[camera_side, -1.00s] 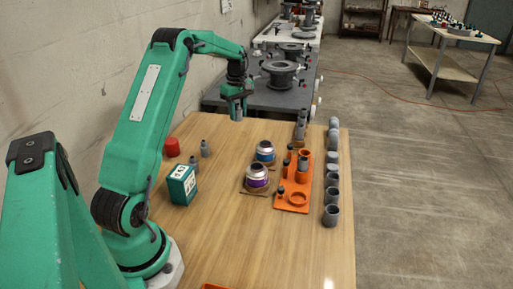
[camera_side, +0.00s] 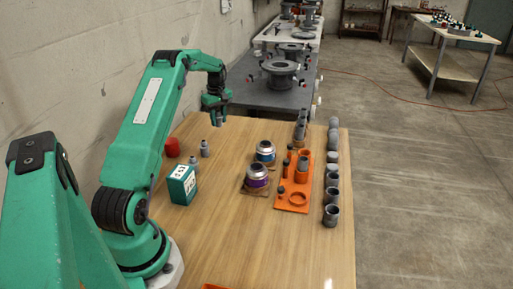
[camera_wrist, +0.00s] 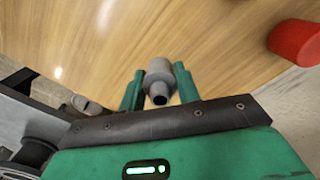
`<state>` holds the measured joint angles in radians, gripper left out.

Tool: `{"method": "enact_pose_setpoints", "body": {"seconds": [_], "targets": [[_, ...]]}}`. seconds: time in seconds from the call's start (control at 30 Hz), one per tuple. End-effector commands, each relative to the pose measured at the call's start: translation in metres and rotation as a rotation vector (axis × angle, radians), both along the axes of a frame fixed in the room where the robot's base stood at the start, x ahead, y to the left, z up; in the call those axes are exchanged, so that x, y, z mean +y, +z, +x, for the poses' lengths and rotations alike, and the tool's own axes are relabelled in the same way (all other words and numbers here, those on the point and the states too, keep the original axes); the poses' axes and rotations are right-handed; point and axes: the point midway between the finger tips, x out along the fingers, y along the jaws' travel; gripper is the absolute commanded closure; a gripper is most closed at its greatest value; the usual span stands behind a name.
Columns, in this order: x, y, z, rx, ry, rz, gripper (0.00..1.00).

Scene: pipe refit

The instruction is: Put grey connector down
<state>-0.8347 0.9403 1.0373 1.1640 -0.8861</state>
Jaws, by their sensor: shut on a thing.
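My gripper (camera_side: 217,112) is shut on a grey connector (camera_side: 219,121) and holds it upright near the far left edge of the wooden table. In the wrist view, the grey connector (camera_wrist: 159,78) sits between the two green fingers (camera_wrist: 158,88), its narrow end with a dark opening toward the camera. In the side view it is small, and I cannot tell whether its lower end touches the table. Two similar grey connectors (camera_side: 205,149) (camera_side: 193,162) stand on the table, nearer the side camera than my gripper.
A red cylinder (camera_side: 172,147) stands left of the two connectors; it also shows in the wrist view (camera_wrist: 296,42). A green box (camera_side: 181,185), two banded round parts (camera_side: 257,177) (camera_side: 265,151), an orange fixture (camera_side: 294,201) and a row of grey pipe pieces (camera_side: 331,215) stand on the table.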

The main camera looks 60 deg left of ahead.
Motion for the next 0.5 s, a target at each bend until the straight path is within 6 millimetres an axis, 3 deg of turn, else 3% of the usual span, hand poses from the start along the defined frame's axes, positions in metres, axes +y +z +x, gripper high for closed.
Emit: {"method": "enact_pose_setpoints", "body": {"seconds": [0.13, 0.5], "targets": [[0.009, -0.005, -0.003, 0.000, -0.001, 0.000, 0.90], [0.010, -0.018, -0.003, 0.001, -0.001, -0.001, 0.90]]}}
